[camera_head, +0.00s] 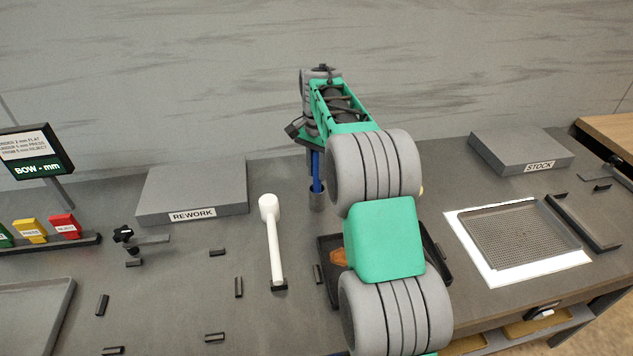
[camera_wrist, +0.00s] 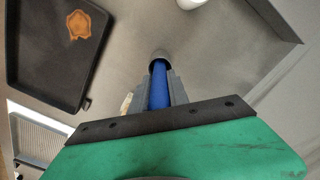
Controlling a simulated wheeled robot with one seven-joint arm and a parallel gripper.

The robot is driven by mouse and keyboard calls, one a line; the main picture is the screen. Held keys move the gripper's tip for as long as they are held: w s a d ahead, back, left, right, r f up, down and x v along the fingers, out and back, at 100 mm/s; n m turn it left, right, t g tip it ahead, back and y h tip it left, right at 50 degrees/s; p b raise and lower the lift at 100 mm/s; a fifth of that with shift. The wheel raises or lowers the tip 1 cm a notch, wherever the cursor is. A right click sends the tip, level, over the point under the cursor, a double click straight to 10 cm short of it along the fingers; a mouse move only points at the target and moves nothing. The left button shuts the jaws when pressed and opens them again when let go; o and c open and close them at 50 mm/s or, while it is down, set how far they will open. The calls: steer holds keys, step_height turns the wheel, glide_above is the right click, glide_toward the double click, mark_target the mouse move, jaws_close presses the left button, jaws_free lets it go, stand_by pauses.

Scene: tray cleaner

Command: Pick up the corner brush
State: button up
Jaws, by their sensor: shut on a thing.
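The corner brush (camera_head: 317,172) shows as an upright blue handle beyond my arm. Its lower end goes into a small grey cylinder (camera_head: 317,200) on the bench; the bristles are not visible. In the wrist view the blue handle (camera_wrist: 158,88) lies between the two grey fingers of my gripper (camera_wrist: 161,87), which is shut on it. The dark round rim of the cylinder (camera_wrist: 159,54) shows just past the fingertips. In the head view my gripper (camera_head: 314,150) is partly hidden by my own arm.
A dark tray (camera_wrist: 50,92) with an orange-brown patch is partly behind my arm. A white-handled tool (camera_head: 273,240) is left of the brush. The REWORK block (camera_head: 195,190) is further left; a perforated tray (camera_head: 520,238) and STOCK block (camera_head: 520,150) are right.

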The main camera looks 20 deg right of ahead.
jaws_close()
steer(key=shift+r, duration=0.1)
